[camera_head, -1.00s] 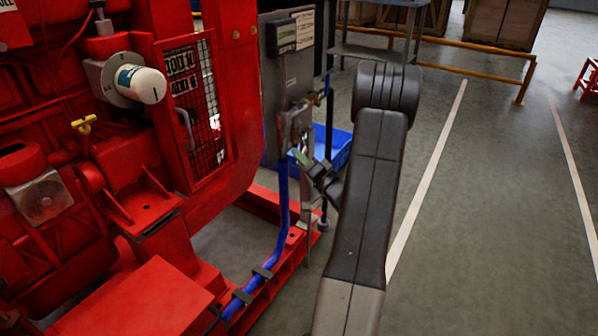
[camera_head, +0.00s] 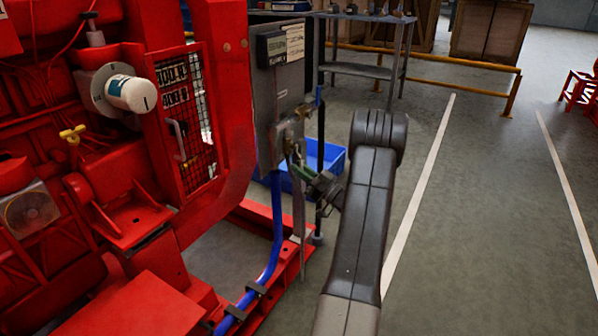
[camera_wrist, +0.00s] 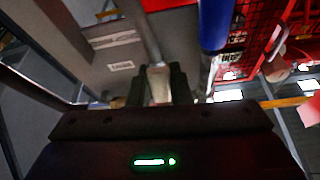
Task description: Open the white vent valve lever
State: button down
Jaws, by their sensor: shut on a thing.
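In the wrist view, a pale, whitish lever-like piece (camera_wrist: 159,86) stands between the two dark fingers of my gripper (camera_wrist: 156,88), which are shut on it. It looks like the white vent valve lever, but the picture is blurred. A grey pipe or rod (camera_wrist: 146,35) runs up just beyond it. In the head view my gripper (camera_head: 309,176) is small and dark, with a green patch, at the pipework (camera_head: 290,128) below the grey panel. The lever cannot be made out clearly there, and the valve's angle is hard to tell.
A blue hose (camera_head: 274,230) drops beside the pipework to the red base frame (camera_head: 285,262). A blue bin (camera_head: 330,157) stands behind my gripper. The grey panel (camera_head: 275,100) and red engine (camera_head: 110,180) are to the left. Open floor (camera_head: 480,220) lies right.

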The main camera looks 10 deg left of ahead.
jog(key=shift+w+d+n+g, duration=0.15)
jog(key=shift+w+n+g, duration=0.2)
jog(key=shift+n+g, duration=0.45)
jog(key=shift+n, duration=0.3)
jog(key=c, duration=1.3)
grip_release()
jog(key=shift+d, duration=0.1)
jog(key=shift+t+y, duration=0.3)
jog(key=p+v, duration=0.3)
jog(key=v, duration=1)
jog(key=shift+d+f, duration=0.15)
jog(key=shift+d, duration=0.2)
